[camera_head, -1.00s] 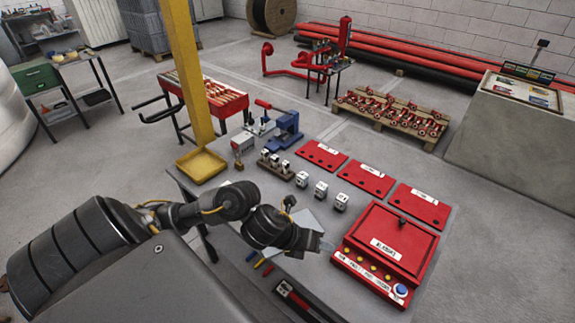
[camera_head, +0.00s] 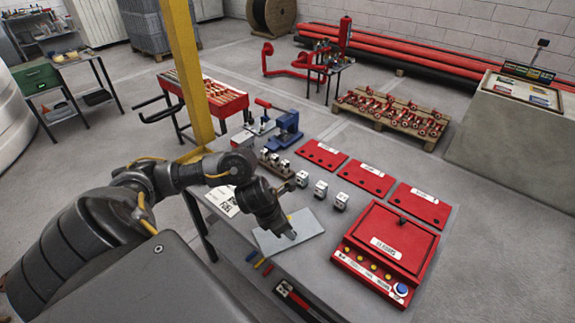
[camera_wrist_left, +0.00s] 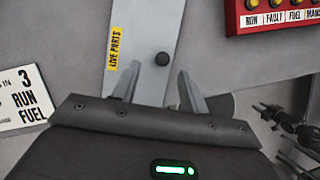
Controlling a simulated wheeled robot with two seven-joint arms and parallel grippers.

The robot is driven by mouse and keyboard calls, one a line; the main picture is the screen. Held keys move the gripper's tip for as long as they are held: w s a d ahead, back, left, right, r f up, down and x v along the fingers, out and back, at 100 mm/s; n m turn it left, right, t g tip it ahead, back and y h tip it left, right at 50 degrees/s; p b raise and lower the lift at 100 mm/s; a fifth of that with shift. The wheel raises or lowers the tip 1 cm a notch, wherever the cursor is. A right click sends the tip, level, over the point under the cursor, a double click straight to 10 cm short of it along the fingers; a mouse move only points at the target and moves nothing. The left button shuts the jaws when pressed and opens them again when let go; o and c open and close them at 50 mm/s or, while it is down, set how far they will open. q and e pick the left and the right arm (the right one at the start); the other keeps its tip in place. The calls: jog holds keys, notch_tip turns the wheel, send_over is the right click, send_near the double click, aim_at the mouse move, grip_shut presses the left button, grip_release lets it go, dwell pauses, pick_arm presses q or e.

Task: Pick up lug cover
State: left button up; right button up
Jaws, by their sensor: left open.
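A flat grey plate with a yellow "LIVE PARTS" label and a black knob, which I take as the lug cover (camera_head: 309,226), lies on the grey table at its near side. It also shows in the left wrist view (camera_wrist_left: 150,25), with its black knob (camera_wrist_left: 162,59) just beyond my fingertips. My left gripper (camera_head: 290,236) points down over the plate and hides part of it. In the left wrist view my left gripper (camera_wrist_left: 158,80) is open, its fingers either side of the line to the knob, with nothing between them. My right gripper is not in view.
A red control box (camera_head: 385,250) stands to the right on the table. Several small white blocks (camera_head: 321,189) and red panels (camera_head: 366,179) lie behind. A white "RUN FUEL" card (camera_head: 222,200) lies left. Coloured pieces lie at the near table edge.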

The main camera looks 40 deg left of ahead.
pick_arm(q)
jog(key=shift+x, duration=2.6)
jog(key=shift+d, duration=0.1)
grip_shut()
